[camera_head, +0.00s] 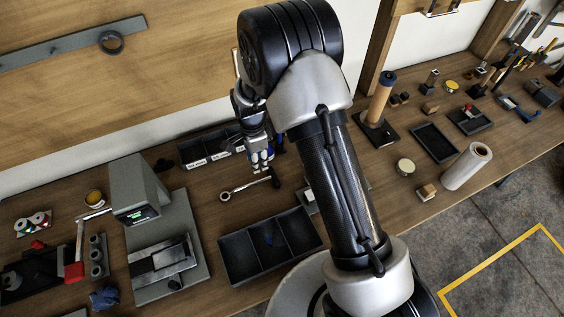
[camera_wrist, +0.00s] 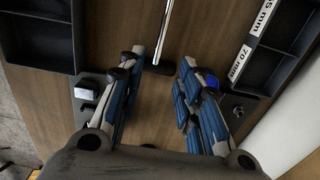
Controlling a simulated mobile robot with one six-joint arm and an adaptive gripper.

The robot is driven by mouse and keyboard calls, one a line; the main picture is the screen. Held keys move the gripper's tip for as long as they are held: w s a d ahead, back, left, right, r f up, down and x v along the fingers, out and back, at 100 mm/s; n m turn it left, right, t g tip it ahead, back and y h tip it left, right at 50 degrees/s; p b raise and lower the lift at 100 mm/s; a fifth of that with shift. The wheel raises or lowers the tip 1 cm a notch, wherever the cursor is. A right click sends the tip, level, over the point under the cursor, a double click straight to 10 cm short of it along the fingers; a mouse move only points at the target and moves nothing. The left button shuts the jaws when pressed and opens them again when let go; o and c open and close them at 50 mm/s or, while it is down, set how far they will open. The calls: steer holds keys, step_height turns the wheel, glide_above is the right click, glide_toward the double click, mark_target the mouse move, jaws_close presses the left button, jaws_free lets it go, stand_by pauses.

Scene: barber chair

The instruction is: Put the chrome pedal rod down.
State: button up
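The chrome pedal rod (camera_head: 246,184) appears to lie on the wooden bench, with a ring at its left end and a black piece at its right end. In the wrist view the rod (camera_wrist: 167,30) runs down from the top edge to its black end (camera_wrist: 159,68). That end shows beyond and between my fingertips, apart from both. My gripper (camera_head: 262,165) is over the bench close to the rod's black end. In the wrist view my gripper (camera_wrist: 158,70) has its blue-padded fingers spread, with nothing between them. The rod's ring end is outside the wrist view.
A three-compartment black tray (camera_head: 225,248) stands in front of the rod. A labelled black bin (camera_head: 188,151) stands behind it. A grey stand with a display (camera_head: 140,192) is at left. Bare bench surrounds the rod's ring end.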

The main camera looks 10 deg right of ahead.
steer(key=s+d+r+n+t, duration=0.1)
steer(key=s+d+r+n, duration=0.1)
steer(key=r, duration=0.6)
steer(key=s+d+r+n, duration=0.2)
steer(key=s+r+n, duration=0.1)
steer(key=r, duration=0.4)
steer(key=s+d+r+n+t, duration=0.1)
steer(key=s+d+r+n, duration=0.1)
steer(key=r, duration=0.6)
steer(key=s+d+r+n+t, duration=0.1)
steer(key=s+r+n, duration=0.3)
steer(key=s, duration=0.6)
steer(key=s+d+r+n+t, duration=0.1)
steer(key=s+d+r+n, duration=0.2)
steer(key=s, duration=0.7)
steer(key=shift+d+r+n+t, duration=0.2)
steer(key=shift+r+n+t, duration=0.1)
steer(key=shift+r+n, duration=0.6)
